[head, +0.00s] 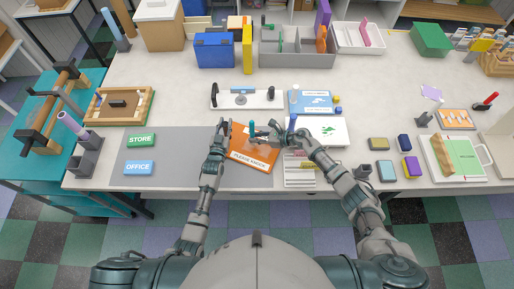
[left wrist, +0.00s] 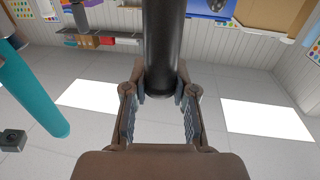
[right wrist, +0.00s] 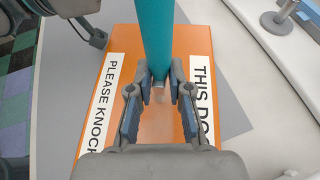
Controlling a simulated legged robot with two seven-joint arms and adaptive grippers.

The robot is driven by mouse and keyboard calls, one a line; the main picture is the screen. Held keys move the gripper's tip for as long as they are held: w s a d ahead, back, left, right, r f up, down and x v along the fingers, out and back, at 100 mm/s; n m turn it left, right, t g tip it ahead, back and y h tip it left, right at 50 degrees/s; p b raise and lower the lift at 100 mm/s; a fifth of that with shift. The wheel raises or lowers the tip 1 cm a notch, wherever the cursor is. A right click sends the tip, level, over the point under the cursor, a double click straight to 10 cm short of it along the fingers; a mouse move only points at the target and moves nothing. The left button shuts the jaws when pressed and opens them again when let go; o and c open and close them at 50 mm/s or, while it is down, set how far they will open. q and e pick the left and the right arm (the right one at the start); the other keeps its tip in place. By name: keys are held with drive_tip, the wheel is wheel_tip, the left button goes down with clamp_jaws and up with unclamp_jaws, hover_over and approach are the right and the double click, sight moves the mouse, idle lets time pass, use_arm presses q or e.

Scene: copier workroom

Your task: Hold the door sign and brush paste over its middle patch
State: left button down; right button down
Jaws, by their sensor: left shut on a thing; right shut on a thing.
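The orange door sign (head: 262,158), with white text strips, lies tilted over the grey mat's right part; it also shows in the right wrist view (right wrist: 112,50). My left gripper (head: 224,126) is at its left edge, shut on a dark cylinder (left wrist: 165,45). How the cylinder joins the sign is hidden. My right gripper (head: 276,136) is shut on a teal-handled brush (right wrist: 153,35) above the sign's middle, between the strips. The brush handle also shows in the left wrist view (left wrist: 32,88).
The green STORE sign (head: 141,140) and blue OFFICE sign (head: 139,168) lie on the grey mat (head: 185,140). A white board with fittings (head: 262,103) lies behind the orange sign. White sheets (head: 335,140) and small coloured blocks (head: 387,171) are to the right.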

drive_tip(key=shift+s+d+f, duration=0.1)
drive_tip(key=shift+s+d, duration=0.4)
drive_tip(key=shift+d, duration=0.65)
drive_tip(key=shift+s+d+r, duration=0.1)
drive_tip(key=shift+s+d, duration=0.45)
drive_tip(key=shift+d, duration=0.6)
drive_tip(key=shift+s+d+f, duration=0.1)
drive_tip(key=shift+s+d, duration=0.4)
drive_tip(key=shift+d, duration=0.65)
drive_tip(key=shift+s+d+f, duration=0.15)
drive_tip(key=shift+s+d, duration=0.1)
drive_tip(key=shift+d, duration=0.1)
wheel_tip(320, 180, up, 6)
drive_tip(key=shift+r, duration=0.2)
drive_tip(key=shift+r, duration=0.1)
